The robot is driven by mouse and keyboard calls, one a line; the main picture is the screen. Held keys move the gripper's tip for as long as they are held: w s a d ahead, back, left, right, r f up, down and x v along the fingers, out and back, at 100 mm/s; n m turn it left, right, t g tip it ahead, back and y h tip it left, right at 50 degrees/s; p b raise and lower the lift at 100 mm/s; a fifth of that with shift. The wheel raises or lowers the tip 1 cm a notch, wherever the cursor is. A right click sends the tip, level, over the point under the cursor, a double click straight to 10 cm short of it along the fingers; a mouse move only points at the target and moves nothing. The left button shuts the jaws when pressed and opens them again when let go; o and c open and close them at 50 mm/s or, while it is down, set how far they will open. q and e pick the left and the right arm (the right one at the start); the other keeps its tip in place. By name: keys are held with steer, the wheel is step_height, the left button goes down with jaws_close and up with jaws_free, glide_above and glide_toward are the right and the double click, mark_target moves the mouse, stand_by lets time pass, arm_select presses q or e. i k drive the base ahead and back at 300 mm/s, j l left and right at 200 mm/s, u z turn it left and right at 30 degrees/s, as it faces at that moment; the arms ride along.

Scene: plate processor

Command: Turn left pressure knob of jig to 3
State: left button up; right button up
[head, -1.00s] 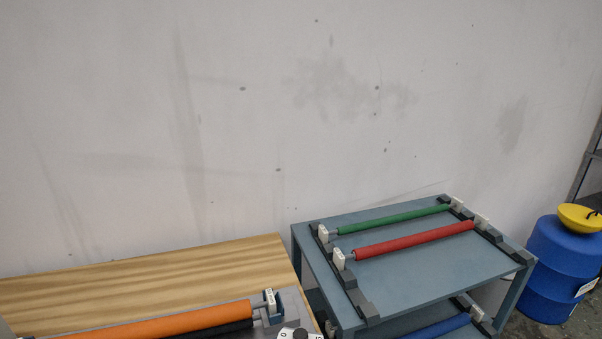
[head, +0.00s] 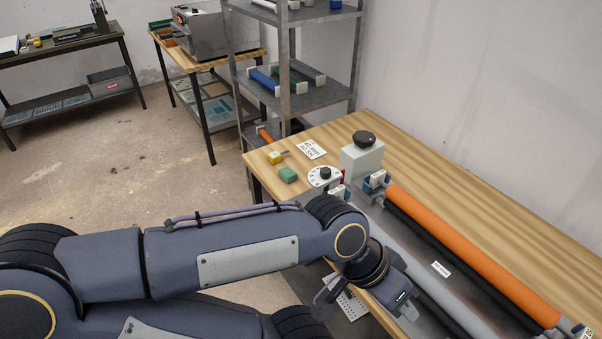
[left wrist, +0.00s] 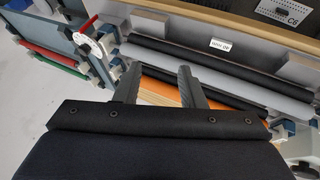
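The jig (head: 412,243) lies along the wooden table, with an orange roller (head: 470,252), black rollers and a grey roller. At its left end is a white round dial with a black knob, the left pressure knob (head: 325,174). The setting is too small to read. My left arm reaches over the table's front edge, its hand right of and nearer than this knob. In the left wrist view my left gripper (left wrist: 158,83) is open and empty, fingers apart over the jig. Another white dial (left wrist: 84,46) with a red part shows there at the jig's other end. My right gripper is not in view.
A light box with a black knob (head: 363,158) stands behind the left dial. A green block (head: 288,174), a yellow item (head: 276,157) and a printed card (head: 311,149) lie nearby. A grey shelf (head: 290,100) stands beyond the table. A roller rack (left wrist: 52,22) shows in the wrist view.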

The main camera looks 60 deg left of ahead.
mark_target(319, 177)
steer(key=u, duration=2)
steer(key=i+j+u, duration=0.55)
steer(key=i, duration=0.25)
